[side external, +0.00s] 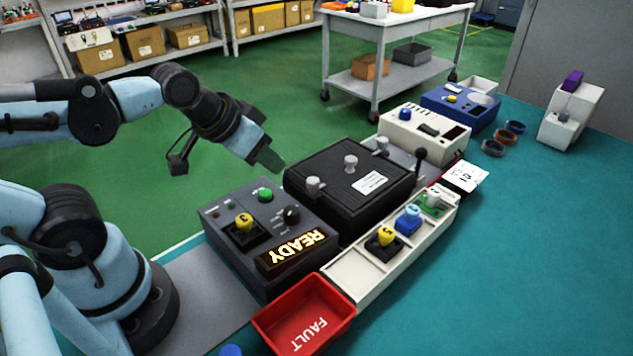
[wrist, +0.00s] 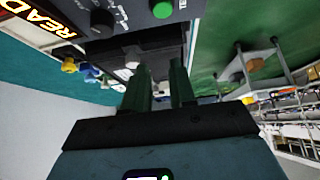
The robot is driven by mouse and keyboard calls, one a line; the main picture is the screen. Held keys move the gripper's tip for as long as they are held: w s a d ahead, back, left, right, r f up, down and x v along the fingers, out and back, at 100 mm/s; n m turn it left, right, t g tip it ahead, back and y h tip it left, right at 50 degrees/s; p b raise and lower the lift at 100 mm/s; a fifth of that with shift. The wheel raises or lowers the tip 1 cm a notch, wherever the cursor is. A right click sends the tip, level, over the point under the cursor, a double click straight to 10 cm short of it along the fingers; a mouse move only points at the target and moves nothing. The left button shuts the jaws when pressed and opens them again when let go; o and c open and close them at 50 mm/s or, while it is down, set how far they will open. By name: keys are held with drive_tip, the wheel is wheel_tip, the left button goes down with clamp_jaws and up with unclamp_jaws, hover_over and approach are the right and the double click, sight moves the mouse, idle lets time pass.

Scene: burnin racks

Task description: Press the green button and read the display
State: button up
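The green button (side external: 265,195) sits on the top of a dark grey test box (side external: 225,212), near its back edge. It also shows at the top of the wrist view (wrist: 162,9). The display (side external: 297,252) on the box's front edge is lit with the orange word "READY"; part of it shows in the wrist view (wrist: 40,15). My gripper (side external: 270,160) is above and behind the button, apart from it. In the wrist view its two dark fingers (wrist: 160,70) stand apart with nothing between them.
The box also bears a black knob (side external: 291,215) and a yellow numbered part (side external: 244,222) in a socket. A black lidded fixture (side external: 335,200) stands to the right. A red FAULT bin (side external: 270,322) and a white tray (side external: 345,275) lie in front.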

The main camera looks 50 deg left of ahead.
clamp_jaws()
idle(1.4)
